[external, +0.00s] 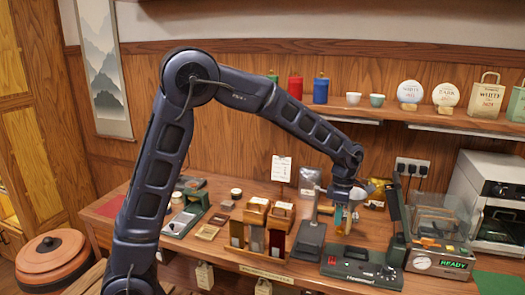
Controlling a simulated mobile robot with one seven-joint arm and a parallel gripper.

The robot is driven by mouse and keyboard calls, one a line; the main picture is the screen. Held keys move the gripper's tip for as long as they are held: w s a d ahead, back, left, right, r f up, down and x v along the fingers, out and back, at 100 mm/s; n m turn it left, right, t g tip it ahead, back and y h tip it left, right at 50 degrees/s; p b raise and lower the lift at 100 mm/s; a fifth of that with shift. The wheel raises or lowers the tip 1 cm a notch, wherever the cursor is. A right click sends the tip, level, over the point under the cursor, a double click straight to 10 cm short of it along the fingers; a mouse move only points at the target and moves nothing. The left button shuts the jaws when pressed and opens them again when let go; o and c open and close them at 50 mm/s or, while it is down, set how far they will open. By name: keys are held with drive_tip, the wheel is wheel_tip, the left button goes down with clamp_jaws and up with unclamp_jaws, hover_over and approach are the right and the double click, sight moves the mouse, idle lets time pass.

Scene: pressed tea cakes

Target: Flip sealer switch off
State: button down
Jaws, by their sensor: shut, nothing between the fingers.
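The sealer appears to be the dark green and black device (362,267) with white lettering at the front of the worktop. A dark upright part (397,220) rises at its right rear. My gripper (345,222) points down above the back left of this device. It is shut and empty. Whether its tips touch anything cannot be told from this view.
A grey stand (310,240) is close left of my gripper. A clear-lidded machine (440,245) with a green READY display stands right of the sealer, near a steel oven (490,200). Wooden holders (268,222) and a scale (183,220) occupy the left. A shelf runs above.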

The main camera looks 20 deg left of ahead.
sight(331, 259)
drive_tip(key=f, duration=0.4)
drive_tip(key=s+f, duration=0.1)
drive_tip(key=f, duration=0.8)
drive_tip(key=shift+s+f, duration=0.25)
drive_tip(key=shift+s, duration=0.15)
drive_tip(key=shift+f, duration=0.2)
drive_tip(key=shift+s, duration=0.1)
drive_tip(key=shift+s+a+f, duration=0.1)
drive_tip(key=shift+s+f, duration=0.15)
drive_tip(key=shift+f, duration=0.25)
drive_tip(key=shift+w, duration=0.9)
drive_tip(key=shift+a, duration=0.1)
